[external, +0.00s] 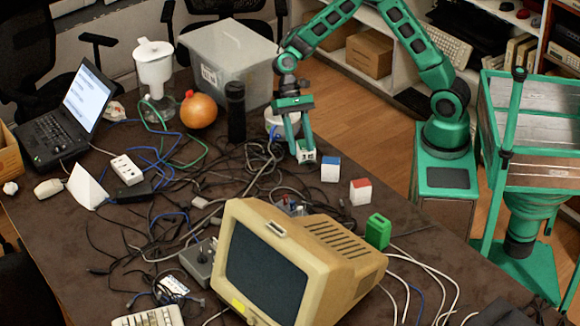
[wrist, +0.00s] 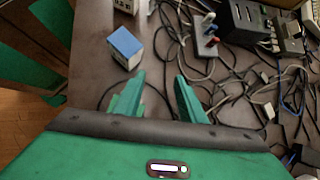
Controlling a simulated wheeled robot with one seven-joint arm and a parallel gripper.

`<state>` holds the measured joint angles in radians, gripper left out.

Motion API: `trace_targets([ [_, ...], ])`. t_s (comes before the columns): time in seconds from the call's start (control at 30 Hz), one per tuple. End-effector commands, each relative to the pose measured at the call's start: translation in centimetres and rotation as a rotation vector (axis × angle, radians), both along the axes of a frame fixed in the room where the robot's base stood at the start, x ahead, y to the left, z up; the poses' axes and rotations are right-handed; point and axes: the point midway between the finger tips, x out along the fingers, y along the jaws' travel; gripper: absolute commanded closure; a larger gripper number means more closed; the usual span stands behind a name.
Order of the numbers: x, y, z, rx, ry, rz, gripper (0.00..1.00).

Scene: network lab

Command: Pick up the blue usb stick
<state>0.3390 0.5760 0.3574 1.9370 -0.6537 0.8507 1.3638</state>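My gripper (wrist: 161,77) is open, its two green fingers apart with nothing between them. In the external view my gripper (external: 304,156) is low at the table's far right part, by a small white block. A light hub or power strip (wrist: 207,49) lies ahead and right of the fingers in the wrist view. Small blue, white and red pieces stand in it; a small blue piece (wrist: 212,40) may be the blue usb stick, but it is too small to be sure. The hub shows only partly in the external view, behind the monitor.
A blue-topped white block (wrist: 125,47) lies ahead-left of the fingers. A red-topped block (external: 361,191) and a green container (external: 377,231) are near the right edge. Loose cables cover the table's middle.

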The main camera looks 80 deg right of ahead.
Motion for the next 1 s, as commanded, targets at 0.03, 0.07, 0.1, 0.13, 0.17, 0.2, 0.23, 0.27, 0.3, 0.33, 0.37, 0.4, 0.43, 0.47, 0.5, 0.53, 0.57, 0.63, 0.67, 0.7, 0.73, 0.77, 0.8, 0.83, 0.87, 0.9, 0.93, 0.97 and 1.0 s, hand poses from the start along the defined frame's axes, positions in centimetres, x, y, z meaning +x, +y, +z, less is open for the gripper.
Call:
trace_targets([
  [0.03, 0.6, 1.4, -0.6, 0.042, 0.034, -0.017, 0.63],
  [0.07, 0.9, 2.2, -0.7, 0.066, 0.055, -0.029, 0.63],
  [0.1, 1.4, 3.4, -0.9, 0.101, 0.084, -0.044, 0.63],
  [0.13, 1.6, 4.2, -1.0, 0.124, 0.107, -0.057, 0.63],
  [0.17, 2.0, 5.0, -1.0, 0.152, 0.129, -0.068, 0.63],
  [0.2, 2.3, 6.0, -1.1, 0.185, 0.161, -0.084, 0.63],
  [0.23, 2.6, 6.8, -1.1, 0.209, 0.184, -0.096, 0.63],
  [0.27, 2.9, 7.4, -1.1, 0.232, 0.206, -0.106, 0.63],
  [0.3, 3.2, 8.2, -1.0, 0.262, 0.234, -0.118, 0.63],
  [0.33, 3.4, 8.7, -0.9, 0.282, 0.256, -0.129, 0.63],
  [0.37, 3.6, 9.1, -0.9, 0.3, 0.274, -0.137, 0.63],
  [0.4, 3.8, 9.7, -0.7, 0.322, 0.296, -0.147, 0.63],
  [0.43, 4.0, 10.0, -0.6, 0.337, 0.311, -0.154, 0.63],
  [0.47, 4.1, 10.2, -0.6, 0.349, 0.324, -0.16, 0.63],
  [0.5, 4.3, 10.5, -0.5, 0.362, 0.338, -0.166, 0.63],
  [0.53, 4.3, 10.7, -0.4, 0.37, 0.347, -0.169, 0.63],
  [0.57, 4.4, 10.8, -0.3, 0.376, 0.352, -0.171, 0.63],
  [0.63, 4.4, 11.2, -0.4, 0.384, 0.363, -0.173, 0.63],
  [0.67, 4.3, 11.5, -0.4, 0.385, 0.365, -0.174, 0.63],
  [0.7, 4.1, 11.9, -0.6, 0.385, 0.367, -0.173, 0.63],
  [0.73, 3.9, 12.3, -0.7, 0.386, 0.367, -0.172, 0.63],
  [0.77, 3.8, 12.7, -0.9, 0.385, 0.367, -0.173, 0.63],
  [0.8, 3.5, 13.1, -1.2, 0.384, 0.367, -0.172, 0.63],
  [0.83, 3.4, 13.5, -1.3, 0.384, 0.367, -0.172, 0.63],
  [0.87, 3.2, 14.0, -1.5, 0.384, 0.366, -0.173, 0.63],
  [0.9, 3.0, 14.4, -1.7, 0.383, 0.366, -0.174, 0.63],
  [0.93, 2.9, 14.7, -1.9, 0.383, 0.366, -0.174, 0.63],
  [0.97, 2.8, 15.0, -2.0, 0.383, 0.366, -0.174, 0.63],
  [1.0, 2.7, 15.3, -2.2, 0.384, 0.365, -0.173, 0.63],
])
